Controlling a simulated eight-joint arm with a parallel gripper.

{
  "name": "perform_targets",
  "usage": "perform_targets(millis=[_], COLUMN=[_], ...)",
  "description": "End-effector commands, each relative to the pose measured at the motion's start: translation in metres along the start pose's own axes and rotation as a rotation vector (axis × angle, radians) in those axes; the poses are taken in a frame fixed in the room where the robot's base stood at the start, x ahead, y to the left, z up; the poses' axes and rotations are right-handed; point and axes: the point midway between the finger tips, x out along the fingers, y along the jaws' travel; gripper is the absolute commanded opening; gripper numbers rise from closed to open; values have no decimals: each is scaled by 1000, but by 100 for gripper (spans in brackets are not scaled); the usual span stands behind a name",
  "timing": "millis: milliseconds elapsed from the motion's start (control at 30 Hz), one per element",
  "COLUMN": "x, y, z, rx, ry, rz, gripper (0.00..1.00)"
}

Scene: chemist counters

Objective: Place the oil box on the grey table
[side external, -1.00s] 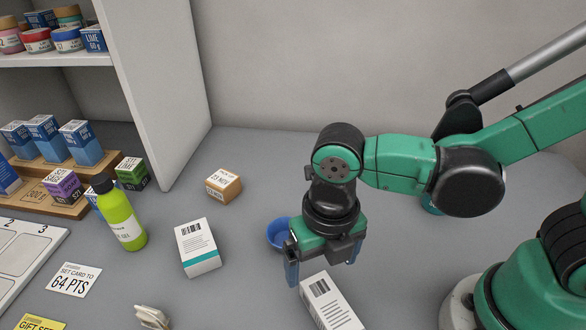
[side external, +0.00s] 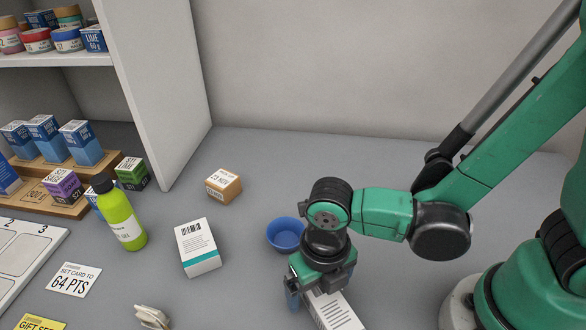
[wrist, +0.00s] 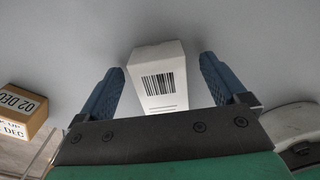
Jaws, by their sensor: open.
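A white box with a barcode (side external: 335,312) lies on the grey table (side external: 245,285), under my gripper (side external: 318,292). In the wrist view the white box (wrist: 160,88) sits between the two blue fingers of my gripper (wrist: 163,66), with gaps on both sides. The gripper is open and holds nothing. A second white box with a teal lower edge (side external: 198,247) lies on the table to the left. No label reading "oil" is legible, so I cannot tell which box is the oil box.
A blue bowl (side external: 286,234) is just behind my gripper. A cardboard box (side external: 223,185), a green bottle (side external: 122,215) and a price card (side external: 74,280) are to the left. The wrist view shows a cardboard box marked 02 DEC (wrist: 20,112). The table's back right is clear.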

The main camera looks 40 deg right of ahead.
Motion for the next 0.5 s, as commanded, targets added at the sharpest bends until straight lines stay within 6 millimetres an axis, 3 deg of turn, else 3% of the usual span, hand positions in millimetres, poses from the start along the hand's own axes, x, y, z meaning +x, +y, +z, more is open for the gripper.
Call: perform_targets(millis=[100,400,500], x=[0,0,0], y=[0,0,0], z=[0,0,0], rx=[0,0,0], ry=[0,0,0], rz=[0,0,0], gripper=[89,4,0])
